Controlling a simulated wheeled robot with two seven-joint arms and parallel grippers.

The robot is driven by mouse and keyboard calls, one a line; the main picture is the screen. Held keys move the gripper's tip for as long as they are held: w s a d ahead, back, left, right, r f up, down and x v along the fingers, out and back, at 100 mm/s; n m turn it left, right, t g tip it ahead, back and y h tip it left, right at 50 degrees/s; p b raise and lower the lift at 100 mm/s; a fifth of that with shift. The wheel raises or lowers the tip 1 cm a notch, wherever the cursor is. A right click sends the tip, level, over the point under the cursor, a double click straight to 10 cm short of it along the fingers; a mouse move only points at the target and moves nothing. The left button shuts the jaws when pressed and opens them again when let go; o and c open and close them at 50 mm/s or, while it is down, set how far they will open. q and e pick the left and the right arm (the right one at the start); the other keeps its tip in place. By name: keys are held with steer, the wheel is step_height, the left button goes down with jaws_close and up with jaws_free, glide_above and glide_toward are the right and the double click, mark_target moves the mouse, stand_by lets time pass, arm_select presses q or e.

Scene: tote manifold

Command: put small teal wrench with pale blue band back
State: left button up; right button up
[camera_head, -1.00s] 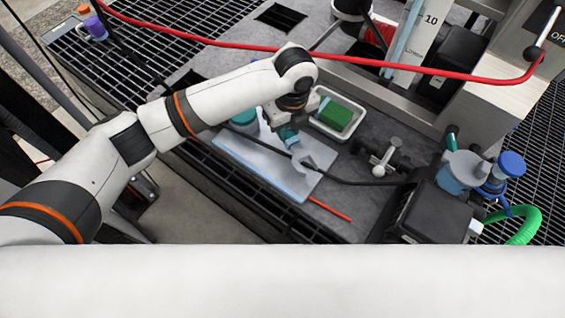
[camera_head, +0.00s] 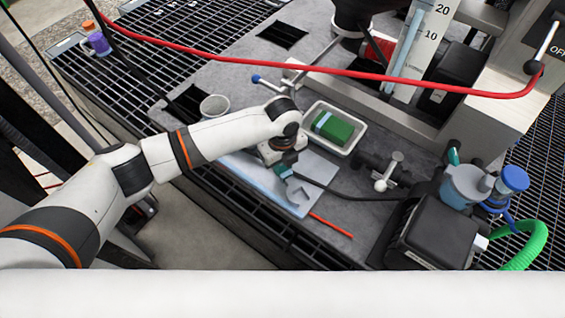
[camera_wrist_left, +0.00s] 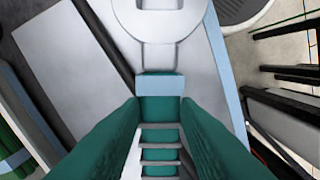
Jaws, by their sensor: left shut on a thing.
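The small wrench (camera_wrist_left: 160,84) has a teal handle, a pale blue band and a grey open head. My left gripper (camera_wrist_left: 160,118) is shut on its handle between teal fingers, with the head pointing away from the palm. In the head view the left gripper (camera_head: 286,170) is over the light grey board with a pale blue edge (camera_head: 258,180). The wrench head (camera_head: 299,190) shows over the board's right part; I cannot tell whether it touches. The board also shows in the wrist view (camera_wrist_left: 70,65). My right gripper is not in view.
A white tray (camera_head: 357,147) with a green block (camera_head: 333,127) stands just behind the gripper. A grey cup (camera_head: 214,106) is behind the arm. A black cable (camera_head: 350,194), a red rod (camera_head: 330,225) and a metal fitting (camera_head: 387,172) lie to the right. A red hose (camera_head: 300,68) crosses behind.

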mark_target(283, 168)
arm_select(q)
steer(key=o, duration=1.1)
steer(key=shift+f, duration=0.15)
step_height(283, 168, up, 12)
steer(key=shift+r+p, duration=0.1)
steer(key=shift+p, duration=0.25)
